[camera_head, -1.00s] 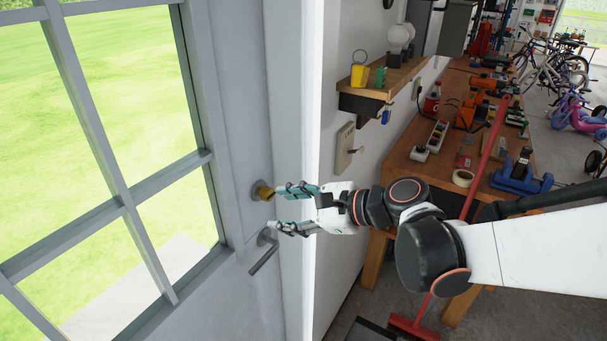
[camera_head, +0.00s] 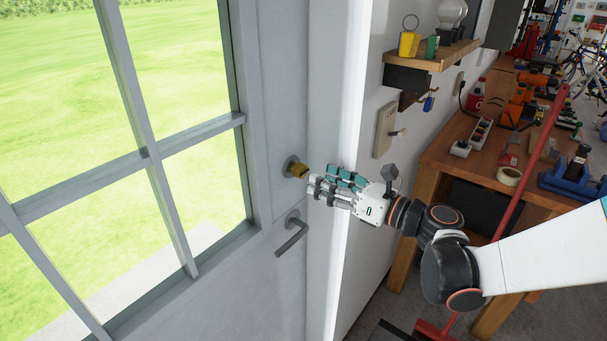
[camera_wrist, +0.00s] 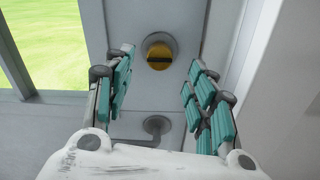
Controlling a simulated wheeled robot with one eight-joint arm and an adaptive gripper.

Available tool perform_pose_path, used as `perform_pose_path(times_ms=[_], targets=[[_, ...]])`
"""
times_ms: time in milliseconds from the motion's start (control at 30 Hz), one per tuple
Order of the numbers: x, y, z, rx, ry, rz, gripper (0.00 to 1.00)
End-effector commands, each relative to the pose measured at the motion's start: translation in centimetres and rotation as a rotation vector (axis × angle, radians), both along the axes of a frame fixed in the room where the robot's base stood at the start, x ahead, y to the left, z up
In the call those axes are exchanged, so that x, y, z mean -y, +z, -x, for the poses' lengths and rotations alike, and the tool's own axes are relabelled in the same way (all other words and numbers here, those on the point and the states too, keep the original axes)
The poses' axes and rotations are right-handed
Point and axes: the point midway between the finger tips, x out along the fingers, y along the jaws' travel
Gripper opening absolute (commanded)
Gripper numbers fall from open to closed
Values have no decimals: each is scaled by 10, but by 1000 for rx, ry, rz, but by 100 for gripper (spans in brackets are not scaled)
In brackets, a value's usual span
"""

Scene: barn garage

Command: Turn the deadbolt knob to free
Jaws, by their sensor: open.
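The deadbolt knob (camera_head: 297,169) is a yellow-brass turn knob on a round grey base, set in the white-grey door (camera_head: 276,110) above the lever handle. In the wrist view the knob (camera_wrist: 159,55) shows ahead, at the upper middle between my fingers, with a dark slot running roughly level across it. My gripper (camera_head: 318,185) is open, just right of the knob in the head view. In the wrist view its teal-padded fingers (camera_wrist: 160,88) stand wide apart with nothing between them. The fingertips look close to the knob; I cannot tell whether they touch it.
A lever handle (camera_head: 292,236) sits below the knob and also shows in the wrist view (camera_wrist: 157,126). The door has glass panes at left. A wall shelf (camera_head: 436,57), a wall switch box (camera_head: 385,128) and a cluttered workbench (camera_head: 440,150) stand at right.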

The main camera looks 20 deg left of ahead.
Motion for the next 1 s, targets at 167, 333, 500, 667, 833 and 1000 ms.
perform_pose_path(times_ms=[167, 333, 500, 667, 833, 1000], targets=[[-33, -2, -12, 1, 3, 1, 51], [-54, -1, -22, 1, 1, 1, 51], [-65, -1, -27, 1, 0, 1, 51], [-67, 0, -28, 1, -1, 1, 51], [-67, 0, -28, 1, -1, 1, 49], [-67, 0, -28, 1, -1, 1, 10]])
